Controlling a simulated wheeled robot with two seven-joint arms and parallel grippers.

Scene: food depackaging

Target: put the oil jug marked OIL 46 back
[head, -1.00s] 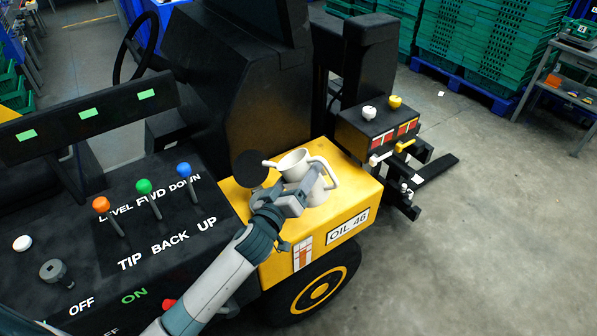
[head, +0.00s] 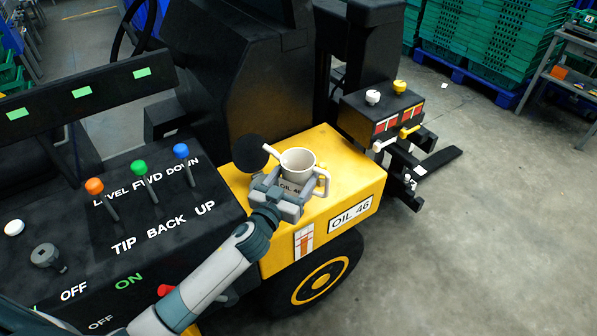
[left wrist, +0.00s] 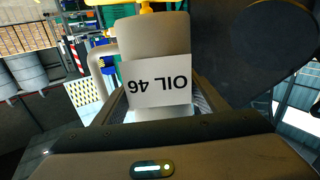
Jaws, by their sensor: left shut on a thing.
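The cream oil jug (head: 299,160) is upright over the yellow housing (head: 345,190), its open mouth up, spout at the left and handle at the right. Its white label reads OIL 46. My left gripper (head: 282,192) is shut on the jug's body from the near side. In the left wrist view the jug (left wrist: 155,38) stands between the fingers, its label upside down in the picture. I cannot tell whether the jug's base touches the housing. My right gripper is not in view.
A black round disc (head: 251,153) stands beside the spout. A plate marked OIL 46 (head: 350,216) is on the housing's side. Levers with orange, green and blue knobs (head: 181,151) rise at the left. A black box with switches (head: 381,112) stands behind right.

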